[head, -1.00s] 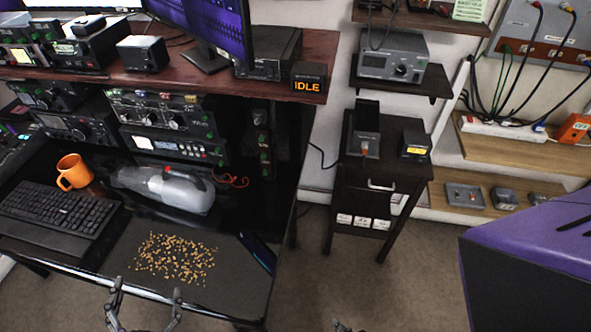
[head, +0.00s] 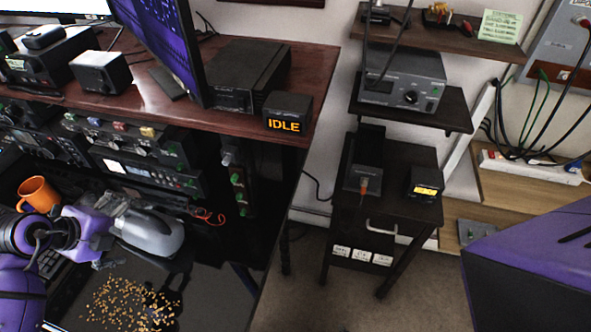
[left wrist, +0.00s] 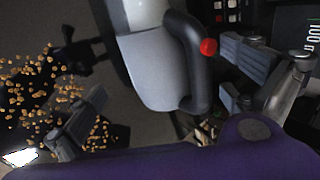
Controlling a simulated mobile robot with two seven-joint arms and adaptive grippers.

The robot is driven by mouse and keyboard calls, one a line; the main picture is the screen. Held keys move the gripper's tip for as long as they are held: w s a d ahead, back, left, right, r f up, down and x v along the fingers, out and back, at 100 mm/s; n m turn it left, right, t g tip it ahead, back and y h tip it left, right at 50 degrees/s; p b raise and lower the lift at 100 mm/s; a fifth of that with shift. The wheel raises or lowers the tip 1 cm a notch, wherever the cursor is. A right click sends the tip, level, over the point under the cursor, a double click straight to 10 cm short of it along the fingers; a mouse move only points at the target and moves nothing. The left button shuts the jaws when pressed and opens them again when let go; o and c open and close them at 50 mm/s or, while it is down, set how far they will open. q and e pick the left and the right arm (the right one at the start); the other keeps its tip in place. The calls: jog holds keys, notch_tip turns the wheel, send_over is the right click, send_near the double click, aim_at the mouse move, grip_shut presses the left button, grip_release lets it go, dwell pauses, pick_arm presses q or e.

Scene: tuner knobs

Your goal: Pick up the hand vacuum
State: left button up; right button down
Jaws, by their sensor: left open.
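The hand vacuum (head: 152,234), with a grey-white body, dark handle and clear nozzle part, lies on the black desk. In the left wrist view the vacuum (left wrist: 155,65) shows close up, with a red button on its dark handle. My left gripper (head: 116,228) is at the vacuum and hides part of it. In the left wrist view the open fingers (left wrist: 163,88) are spread to either side of the vacuum's body and handle. I cannot tell whether they touch it. My right gripper is not in view.
Brown crumbs (head: 130,304) lie in front of the vacuum on the desk. An orange mug (head: 38,194) stands to its left, and the keyboard is mostly hidden by my arm. Radio units (head: 150,170) stand behind. A red cable (head: 210,217) lies to the right.

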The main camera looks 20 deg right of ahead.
aim_at(143, 232)
pick_arm(q)
jog(key=d+f, duration=0.1)
jog(key=f, duration=0.1)
jog(key=d+f, duration=0.1)
jog(key=f, duration=0.1)
jog(key=shift+w+d, duration=0.35)
jog(key=shift+w, duration=0.05)
jog(key=shift+w+d+f, duration=0.25)
jog(key=shift+f, duration=0.2)
jog(key=shift+s, duration=0.1)
jog(key=c, duration=1.9)
jog(key=shift+r, duration=0.1)
jog(key=shift+c, duration=0.7)
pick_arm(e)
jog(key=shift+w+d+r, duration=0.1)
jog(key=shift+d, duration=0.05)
pick_arm(q)
jog(key=shift+r, duration=0.2)
